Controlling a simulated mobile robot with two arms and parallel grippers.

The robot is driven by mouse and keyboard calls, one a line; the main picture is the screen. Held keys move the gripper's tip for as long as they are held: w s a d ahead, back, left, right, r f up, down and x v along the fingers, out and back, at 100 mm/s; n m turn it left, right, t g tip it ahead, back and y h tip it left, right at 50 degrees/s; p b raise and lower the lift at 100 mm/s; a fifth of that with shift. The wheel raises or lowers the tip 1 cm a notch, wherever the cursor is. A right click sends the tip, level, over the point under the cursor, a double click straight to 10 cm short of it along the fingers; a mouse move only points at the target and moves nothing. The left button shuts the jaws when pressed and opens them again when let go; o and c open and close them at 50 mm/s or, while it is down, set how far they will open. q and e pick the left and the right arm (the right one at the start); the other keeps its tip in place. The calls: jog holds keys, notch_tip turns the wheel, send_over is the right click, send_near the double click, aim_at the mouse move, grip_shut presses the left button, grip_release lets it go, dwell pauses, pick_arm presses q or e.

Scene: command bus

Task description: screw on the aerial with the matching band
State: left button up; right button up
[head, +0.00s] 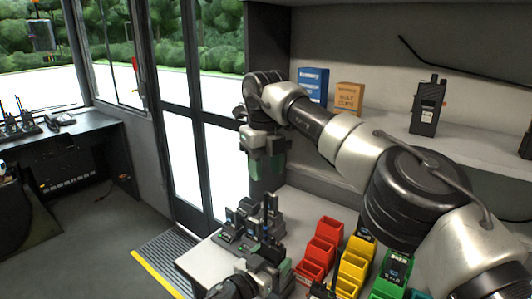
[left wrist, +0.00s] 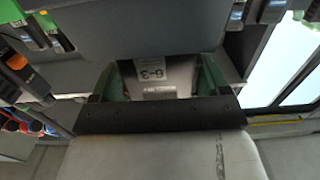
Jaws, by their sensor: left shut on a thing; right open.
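My left gripper (head: 268,262) is low in the head view, over the white counter. In the left wrist view its green pads (left wrist: 160,80) are shut on a dark body, seemingly a radio, with a pale label (left wrist: 152,72) whose text is upside down. In the head view a thin black upright with a blue mark (head: 265,226) stands at this gripper; I cannot tell whether it is an aerial on the held radio. My right gripper (head: 266,164) points down, open and empty, above and apart from the left one. Several handheld radios (head: 235,228) stand left of the left gripper.
Red bins (head: 320,246), yellow bins (head: 352,266) and green bins (head: 390,274) line the counter at the right. A radio (head: 428,107) stands on the shelf, with blue (head: 312,84) and orange (head: 349,98) boxes. A glazed door (head: 195,140) is at the left.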

aim_at(266, 193)
jog(key=n, duration=0.3)
jog(key=r+n, duration=0.1)
jog(key=n, duration=0.5)
jog(key=shift+r, duration=0.2)
jog(key=n, duration=0.4)
jog(key=shift+s+r, duration=0.1)
jog(key=shift+r, duration=0.15)
jog(key=n, duration=0.5)
jog(key=shift+r+n, duration=0.3)
jog(key=shift+r, duration=0.05)
jog(key=n, duration=0.6)
jog(key=shift+s+r, duration=0.1)
jog(key=shift+r, duration=0.25)
notch_tip(266, 193, down, 12)
